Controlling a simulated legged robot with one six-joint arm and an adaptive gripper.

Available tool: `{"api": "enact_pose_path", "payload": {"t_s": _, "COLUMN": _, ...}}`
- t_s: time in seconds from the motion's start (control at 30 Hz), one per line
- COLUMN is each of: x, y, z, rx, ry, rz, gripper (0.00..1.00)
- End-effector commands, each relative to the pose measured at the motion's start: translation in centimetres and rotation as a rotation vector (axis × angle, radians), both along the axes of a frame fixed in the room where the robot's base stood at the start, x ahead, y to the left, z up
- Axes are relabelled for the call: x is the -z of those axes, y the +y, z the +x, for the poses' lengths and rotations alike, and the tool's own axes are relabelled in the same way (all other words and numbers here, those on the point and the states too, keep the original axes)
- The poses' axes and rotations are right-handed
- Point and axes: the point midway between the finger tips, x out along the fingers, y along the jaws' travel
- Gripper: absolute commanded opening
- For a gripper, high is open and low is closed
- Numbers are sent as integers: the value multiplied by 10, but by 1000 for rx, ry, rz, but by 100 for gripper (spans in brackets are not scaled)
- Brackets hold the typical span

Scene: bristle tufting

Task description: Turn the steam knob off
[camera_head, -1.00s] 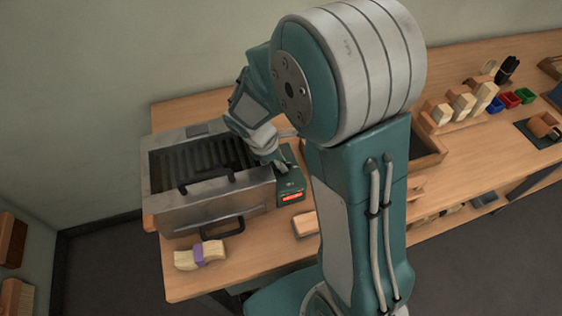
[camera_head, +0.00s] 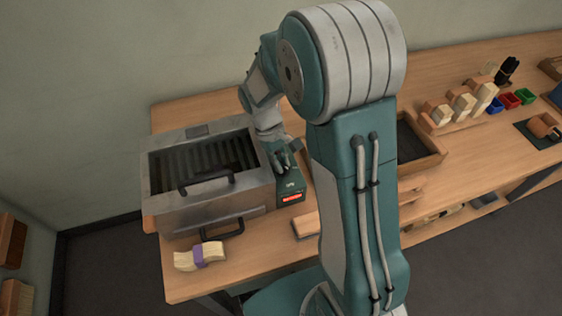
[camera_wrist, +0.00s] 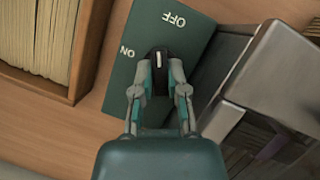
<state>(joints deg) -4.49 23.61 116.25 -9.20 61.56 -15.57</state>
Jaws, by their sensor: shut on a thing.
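The steam knob (camera_wrist: 159,57) is small and black with a white line on top. It sits on the dark green control box (camera_wrist: 200,42), between an "ON" label on the left and an "OFF" label above, both upside down in the wrist view. The white line points roughly upward, leaning slightly toward the "OFF" side. My gripper (camera_wrist: 158,68) is shut on the knob, a finger on each side. In the head view the control box (camera_head: 287,195) has a red lit display, and my gripper (camera_head: 284,158) is at its top; the knob is hidden there.
A metal steamer chest (camera_head: 215,205) with black handles stands directly left of the control box. A bundle of bristles with a purple band (camera_head: 199,256) lies in front of it. A wooden tray (camera_head: 425,150) is to the right, partly behind my arm.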

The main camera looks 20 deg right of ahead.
Motion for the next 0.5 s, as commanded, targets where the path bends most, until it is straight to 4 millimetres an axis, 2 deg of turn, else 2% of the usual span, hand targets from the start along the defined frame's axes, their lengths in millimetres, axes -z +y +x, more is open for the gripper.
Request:
{"api": "enact_pose_path", "payload": {"t_s": 0.2, "x": 0, "y": -1, "z": 1, "rx": 189, "ry": -4, "rz": 1, "gripper": 0}}
{"api": "enact_pose_path", "payload": {"t_s": 0.5, "x": 0, "y": -1, "z": 1, "rx": 378, "ry": -3, "rz": 0, "gripper": 0}}
